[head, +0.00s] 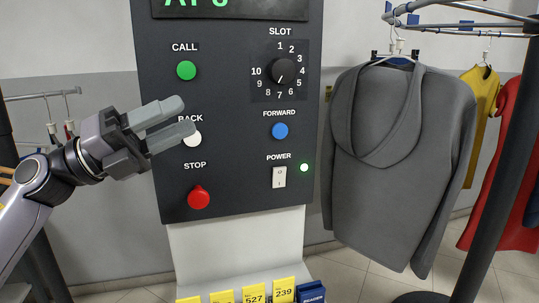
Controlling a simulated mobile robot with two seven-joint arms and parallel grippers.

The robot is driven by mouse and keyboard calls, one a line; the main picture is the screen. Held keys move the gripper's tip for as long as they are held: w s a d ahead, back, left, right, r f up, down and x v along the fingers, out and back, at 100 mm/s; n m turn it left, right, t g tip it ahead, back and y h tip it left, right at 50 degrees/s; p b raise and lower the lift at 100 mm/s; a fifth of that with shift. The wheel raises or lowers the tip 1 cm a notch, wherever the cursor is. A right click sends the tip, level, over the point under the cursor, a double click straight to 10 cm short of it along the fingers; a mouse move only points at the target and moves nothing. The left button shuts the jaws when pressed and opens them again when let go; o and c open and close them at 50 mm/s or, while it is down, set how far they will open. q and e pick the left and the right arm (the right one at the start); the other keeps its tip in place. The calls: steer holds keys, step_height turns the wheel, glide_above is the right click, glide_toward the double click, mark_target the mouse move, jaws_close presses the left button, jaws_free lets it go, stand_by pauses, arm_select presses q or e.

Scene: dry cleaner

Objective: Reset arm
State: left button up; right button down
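My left gripper (187,116) comes in from the left and points right, in front of the left part of a dark control panel (232,150). Its two grey fingers are apart with nothing between them. Its lower finger partly covers the white BACK button (192,139). I cannot tell whether it touches the panel. My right gripper is not in view.
The panel has a green CALL button (186,70), a red STOP knob (199,197), a blue FORWARD button (280,130), a slot dial (283,71) and a power switch (279,177). A grey hooded garment (385,160) hangs at right. Yellow number tags (254,294) stand below.

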arm_select(q)
steer(key=s+a+f+n+t+y+p, duration=0.15)
steer(key=f+n+t+y, duration=0.5)
steer(key=f+n, duration=0.8)
steer(key=a+f+n+t+y+p, duration=0.25)
steer(key=f+n+t+y, duration=0.4)
steer(key=f+n, duration=0.75)
steer(key=s+a+f+n+g+y+p, duration=0.2)
steer(key=s+f+n+g+y, duration=0.3)
steer(key=s+f, duration=1.4)
step_height(320, 180, down, 2)
steer(key=n+g, duration=0.2)
steer(key=g, duration=0.2)
steer(key=shift+s+f+g+y, duration=0.15)
steer(key=shift+s+g+y, duration=0.15)
steer(key=shift+g, duration=0.1)
